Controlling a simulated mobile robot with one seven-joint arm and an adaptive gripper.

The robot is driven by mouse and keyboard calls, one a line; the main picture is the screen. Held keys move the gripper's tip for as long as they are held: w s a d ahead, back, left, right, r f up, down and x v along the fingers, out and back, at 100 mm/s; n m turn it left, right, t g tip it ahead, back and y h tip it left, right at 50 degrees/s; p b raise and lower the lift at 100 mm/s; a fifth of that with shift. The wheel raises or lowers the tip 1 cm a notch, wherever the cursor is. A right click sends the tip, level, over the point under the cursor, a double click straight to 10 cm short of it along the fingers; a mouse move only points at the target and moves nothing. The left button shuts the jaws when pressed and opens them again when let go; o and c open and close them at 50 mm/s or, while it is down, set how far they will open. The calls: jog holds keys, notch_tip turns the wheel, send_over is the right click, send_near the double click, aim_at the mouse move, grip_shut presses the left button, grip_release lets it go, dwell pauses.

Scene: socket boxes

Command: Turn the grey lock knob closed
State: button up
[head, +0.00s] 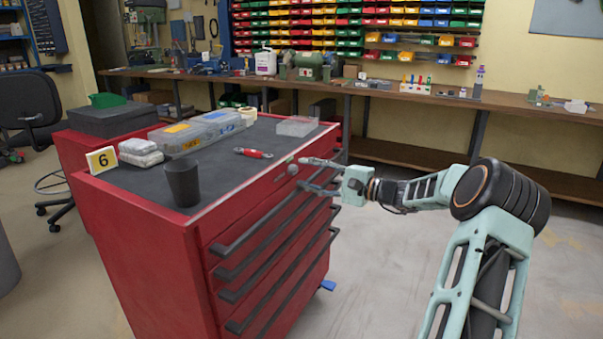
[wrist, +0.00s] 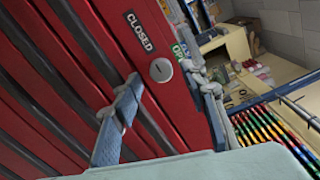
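The grey lock knob (head: 292,169) is a small round disc on the upper front of the red tool cabinet (head: 160,270). In the wrist view the knob (wrist: 160,70) shows a short dark slot. A CLOSED label (wrist: 140,31) lies above and left of it, and a partly hidden OPEN label (wrist: 180,50) lies above and right. I cannot tell which label the knob's slot points to. My gripper (head: 304,173) faces the cabinet front with its fingers apart. In the wrist view the fingertips are on either side of the knob, with visible space between; nothing is held.
Dark drawer handles (head: 270,225) stick out below the knob. On the cabinet top are a black cup (head: 183,183), red-handled pliers (head: 253,153), a clear organiser case (head: 200,131) and a clear tray (head: 297,126). A long workbench (head: 400,92) stands behind. The floor to the right is clear.

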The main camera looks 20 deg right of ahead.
jog(key=v, duration=0.5)
jog(key=shift+s+d+r, duration=0.1)
jog(key=shift+s+d, duration=0.1)
jog(key=shift+s, duration=0.1)
